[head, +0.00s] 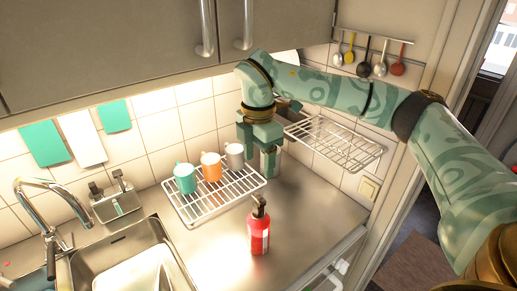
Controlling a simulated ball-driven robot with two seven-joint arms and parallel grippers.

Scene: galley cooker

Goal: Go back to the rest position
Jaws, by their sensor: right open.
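My right arm reaches in from the right side of the head view and bends down over the counter. I see nothing held between the fingers. Whether a finger touches the mug I cannot tell. My left gripper is not in view.
A teal mug (185,178) and an orange mug (211,167) stand on the drying rack (213,199). A red bottle (259,232) stands in front. A wire shelf (345,146) is on the wall, cabinets (110,45) hang above, and a sink (95,262) is at left.

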